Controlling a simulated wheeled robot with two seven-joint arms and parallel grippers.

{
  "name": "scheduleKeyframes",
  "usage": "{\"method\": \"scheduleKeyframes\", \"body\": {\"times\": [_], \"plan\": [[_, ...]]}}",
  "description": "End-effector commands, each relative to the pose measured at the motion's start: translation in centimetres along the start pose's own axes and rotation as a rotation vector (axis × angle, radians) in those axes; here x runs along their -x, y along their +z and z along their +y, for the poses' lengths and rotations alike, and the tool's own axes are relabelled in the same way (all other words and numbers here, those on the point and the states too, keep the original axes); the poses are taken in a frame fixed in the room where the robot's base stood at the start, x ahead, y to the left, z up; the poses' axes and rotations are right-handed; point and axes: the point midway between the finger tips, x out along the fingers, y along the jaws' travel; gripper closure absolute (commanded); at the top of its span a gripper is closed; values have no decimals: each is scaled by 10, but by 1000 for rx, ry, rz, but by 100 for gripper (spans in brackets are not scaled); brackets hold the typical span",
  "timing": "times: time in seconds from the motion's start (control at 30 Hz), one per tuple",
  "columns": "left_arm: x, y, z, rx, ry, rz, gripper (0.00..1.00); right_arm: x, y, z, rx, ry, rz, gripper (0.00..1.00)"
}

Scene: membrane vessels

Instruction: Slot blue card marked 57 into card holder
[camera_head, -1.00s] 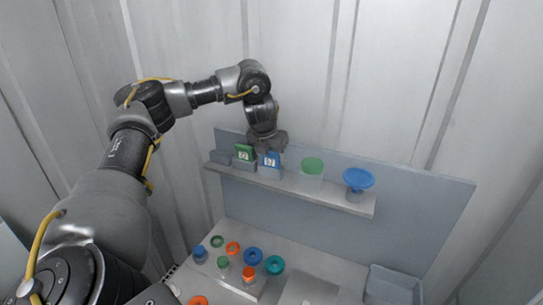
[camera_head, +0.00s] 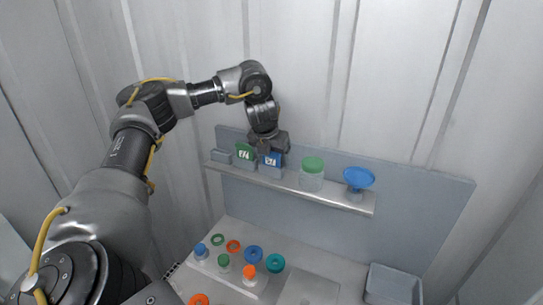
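A blue card (camera_head: 271,160) with a white number label stands upright at the left part of the wall shelf, in or just above a small grey card holder (camera_head: 270,173). The label is too small to read surely. My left gripper (camera_head: 270,150) points down right at the card's top edge; its fingertips are small and partly hidden, so I cannot tell whether they hold the card. A green card (camera_head: 245,153) with a white label stands in the holder just left of it. My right gripper does not show.
An empty-looking grey holder (camera_head: 220,157) is at the shelf's left end. A green-lidded jar (camera_head: 312,174) and a blue funnel-like dish (camera_head: 358,180) stand right on the shelf (camera_head: 335,199). Several rings and capped bottles (camera_head: 249,273) and a grey bin (camera_head: 393,284) are below.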

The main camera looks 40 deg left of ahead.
Motion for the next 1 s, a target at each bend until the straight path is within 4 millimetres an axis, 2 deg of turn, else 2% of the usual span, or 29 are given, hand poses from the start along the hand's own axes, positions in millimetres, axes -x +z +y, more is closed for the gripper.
{"method": "scheduleKeyframes", "body": {"times": [0.23,0.37,0.8,1.0], "plan": [[1,0,1,2,1,-1,17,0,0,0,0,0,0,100],[8,1,1,1,0,-3,17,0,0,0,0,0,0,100],[74,2,-1,-1,0,-6,17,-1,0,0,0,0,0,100],[97,2,-2,-2,1,-3,17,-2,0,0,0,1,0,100]]}}
